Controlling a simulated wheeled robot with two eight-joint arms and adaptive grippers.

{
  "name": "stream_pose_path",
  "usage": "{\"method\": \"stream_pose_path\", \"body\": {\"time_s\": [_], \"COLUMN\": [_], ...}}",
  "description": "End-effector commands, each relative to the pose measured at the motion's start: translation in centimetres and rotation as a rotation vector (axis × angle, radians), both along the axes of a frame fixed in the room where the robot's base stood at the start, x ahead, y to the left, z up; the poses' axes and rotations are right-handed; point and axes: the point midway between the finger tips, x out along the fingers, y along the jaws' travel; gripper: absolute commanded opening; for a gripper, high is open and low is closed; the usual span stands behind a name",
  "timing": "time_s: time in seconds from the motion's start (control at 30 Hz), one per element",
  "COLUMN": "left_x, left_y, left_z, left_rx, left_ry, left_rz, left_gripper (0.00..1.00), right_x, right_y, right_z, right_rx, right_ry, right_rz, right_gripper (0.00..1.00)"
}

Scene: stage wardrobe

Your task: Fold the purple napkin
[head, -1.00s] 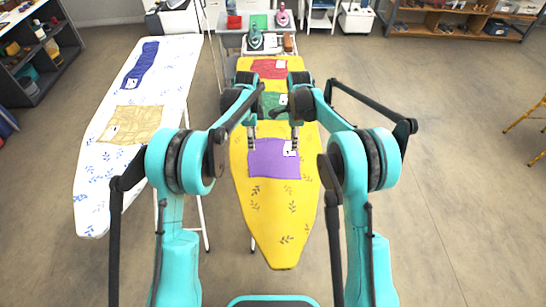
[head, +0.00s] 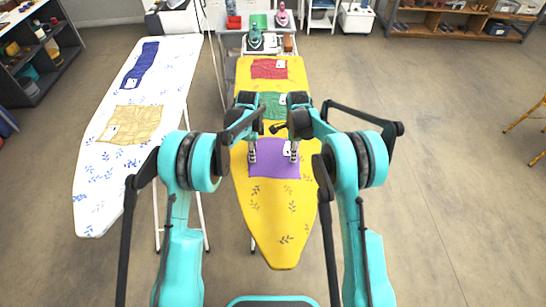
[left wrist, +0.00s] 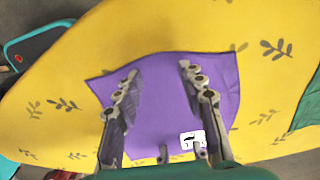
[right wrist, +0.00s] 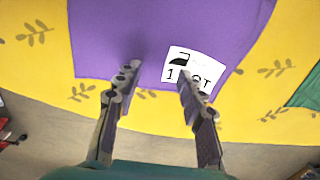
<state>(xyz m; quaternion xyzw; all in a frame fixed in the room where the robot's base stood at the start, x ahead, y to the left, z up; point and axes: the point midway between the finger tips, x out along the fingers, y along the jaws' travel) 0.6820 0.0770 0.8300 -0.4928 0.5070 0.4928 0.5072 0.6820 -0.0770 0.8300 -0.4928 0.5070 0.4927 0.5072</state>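The purple napkin (head: 273,163) lies flat and spread out on the yellow ironing board (head: 275,225). A white label with an iron symbol (right wrist: 192,72) is at its far right corner. My left gripper (head: 252,157) is open over the napkin's far left part; in the left wrist view (left wrist: 157,75) its fingers are apart with purple cloth below. My right gripper (head: 294,155) is open over the far right corner, its fingertips on either side of the label's left part in the right wrist view (right wrist: 155,80). Neither gripper holds cloth.
A green cloth (head: 272,106) and a red cloth (head: 269,68) lie farther up the yellow board. A white ironing board (head: 105,180) at left bears a tan cloth (head: 135,122) and a blue cloth (head: 141,65). Irons (head: 255,38) stand on a table behind.

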Motion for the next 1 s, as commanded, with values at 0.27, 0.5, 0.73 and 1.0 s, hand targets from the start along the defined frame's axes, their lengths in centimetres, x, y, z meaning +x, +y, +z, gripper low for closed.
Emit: {"method": "stream_pose_path", "body": {"time_s": [0.27, 0.5, 0.73, 1.0], "left_x": [0.00, -0.01, -0.01, -0.01], "left_y": [0.00, 0.01, 0.02, 0.03], "left_z": [-0.17, -0.22, -0.22, 0.34], "left_rx": [0.000, 0.000, 0.000, 0.000], "left_ry": [0.000, 0.000, 0.000, 0.000], "left_rz": [0.000, 0.000, 0.000, 0.000], "left_gripper": [0.03, 0.00, 0.00, 0.00], "right_x": [-0.01, 0.00, 0.01, 0.02], "right_y": [-0.01, -0.01, -0.02, -0.02], "right_z": [-0.15, -0.26, -0.30, 0.25], "right_rx": [0.000, 0.000, 0.000, 0.000], "right_ry": [0.000, 0.000, -0.001, -0.001], "right_rz": [0.000, 0.000, 0.000, 0.000], "right_gripper": [0.03, 0.00, 0.00, 0.00]}}
